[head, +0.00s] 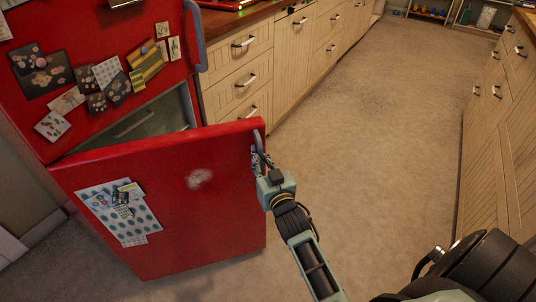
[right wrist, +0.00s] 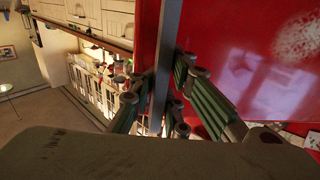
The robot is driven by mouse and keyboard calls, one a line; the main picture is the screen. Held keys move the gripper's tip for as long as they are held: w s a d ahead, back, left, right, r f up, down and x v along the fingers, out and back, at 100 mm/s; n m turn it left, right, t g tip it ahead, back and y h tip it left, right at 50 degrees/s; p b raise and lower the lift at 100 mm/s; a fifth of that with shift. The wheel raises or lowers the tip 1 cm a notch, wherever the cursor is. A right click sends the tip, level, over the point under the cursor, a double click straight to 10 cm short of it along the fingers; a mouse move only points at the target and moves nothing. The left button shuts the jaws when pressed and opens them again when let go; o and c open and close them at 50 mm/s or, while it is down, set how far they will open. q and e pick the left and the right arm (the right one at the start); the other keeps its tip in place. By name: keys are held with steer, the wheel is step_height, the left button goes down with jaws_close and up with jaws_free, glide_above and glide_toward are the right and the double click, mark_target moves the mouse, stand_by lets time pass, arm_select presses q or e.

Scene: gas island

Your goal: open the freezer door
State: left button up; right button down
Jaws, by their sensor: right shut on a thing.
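The red freezer door (head: 170,200) is the lower door of a red fridge-freezer (head: 100,65). It stands partly open, with a gap along its top through which the freezer's grey inside (head: 135,125) shows. My right gripper (head: 258,150) is at the door's right edge, shut on the grey-blue handle (head: 258,138). In the right wrist view the fingers (right wrist: 160,90) sit on both sides of the handle bar (right wrist: 168,45), beside the red door face (right wrist: 235,50). My left gripper is not in view.
Wooden drawer cabinets (head: 245,65) run along the left behind the fridge. More cabinets (head: 495,130) line the right. The carpet-like floor (head: 360,120) between them is clear. Papers and magnets hang on both doors.

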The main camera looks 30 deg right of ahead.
stand_by(0.3)
steer(key=c, duration=1.7)
jaws_free()
steer(key=shift+s, duration=0.1)
steer(key=s, duration=0.4)
steer(key=s+a, duration=0.1)
steer(key=s, duration=0.3)
steer(key=s+a, duration=0.1)
steer(key=s, duration=0.2)
steer(key=shift+s+a, duration=0.1)
steer(key=shift+s, duration=0.3)
